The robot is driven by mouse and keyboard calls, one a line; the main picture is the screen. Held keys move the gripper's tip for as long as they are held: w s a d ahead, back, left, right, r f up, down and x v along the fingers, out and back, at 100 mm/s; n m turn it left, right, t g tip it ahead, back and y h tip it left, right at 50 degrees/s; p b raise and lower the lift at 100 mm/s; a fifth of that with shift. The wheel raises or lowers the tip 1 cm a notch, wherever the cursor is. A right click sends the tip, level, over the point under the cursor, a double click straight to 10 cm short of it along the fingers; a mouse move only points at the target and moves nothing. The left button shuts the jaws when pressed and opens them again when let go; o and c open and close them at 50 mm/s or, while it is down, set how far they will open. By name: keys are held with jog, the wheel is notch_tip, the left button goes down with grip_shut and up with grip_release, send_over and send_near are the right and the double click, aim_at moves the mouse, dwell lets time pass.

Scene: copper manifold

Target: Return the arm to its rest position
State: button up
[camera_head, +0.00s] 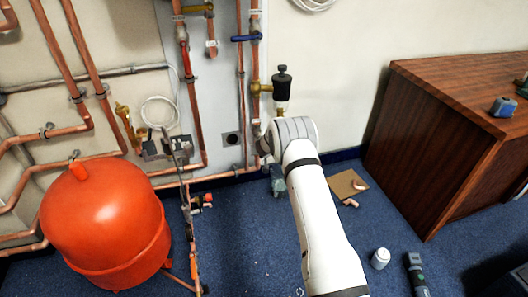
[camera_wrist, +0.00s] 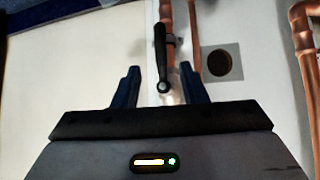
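My white arm (camera_head: 318,215) rises from the bottom of the head view and reaches toward the pipe wall, ending in a grey-banded joint (camera_head: 292,131). My gripper is mostly hidden behind that joint in the head view. In the wrist view my gripper (camera_wrist: 160,86) shows two dark blue fingers standing wide apart. A thin black lever (camera_wrist: 160,48) lies in line with the gap between them. I see no contact between the lever and either finger.
Copper pipes (camera_head: 192,118) and a holed plate (camera_head: 232,139) are on the wall close to my gripper. A red tank (camera_head: 105,225) stands left. A wooden desk (camera_head: 440,145) is at the right. A white can (camera_head: 380,258) stands on the blue carpet near my arm.

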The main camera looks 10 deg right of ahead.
jog(key=s+a+r+y+p, duration=0.1)
jog(key=s+r+p, duration=0.25)
jog(key=r, duration=0.75)
jog(key=s+a+r+y+p, duration=0.15)
jog(key=r+p, duration=0.25)
jog(key=r, duration=0.8)
jog(key=s+r+n+g+p, duration=0.1)
jog(key=s+r+p, duration=0.4)
jog(key=r, duration=0.4)
jog(key=s+r+g+p, duration=0.1)
jog(key=s+r+p, duration=0.1)
jog(key=s+r, duration=0.65)
jog(key=s+d+r+g+p, duration=0.1)
jog(key=s+r+p, duration=0.4)
jog(key=s, duration=0.7)
jog(key=s+d+r+g+h+p, duration=0.1)
jog(key=s+r+p, duration=0.4)
jog(key=s, duration=0.8)
jog(key=s+d+r+m+g+h+p, duration=0.1)
jog(key=s+d+r+p, duration=0.3)
jog(key=s+r, duration=0.6)
jog(key=s+g+p, duration=0.1)
jog(key=s+p, duration=0.1)
jog(key=s, duration=0.1)
jog(key=shift+d+r, duration=0.25)
jog(key=shift+r, duration=0.1)
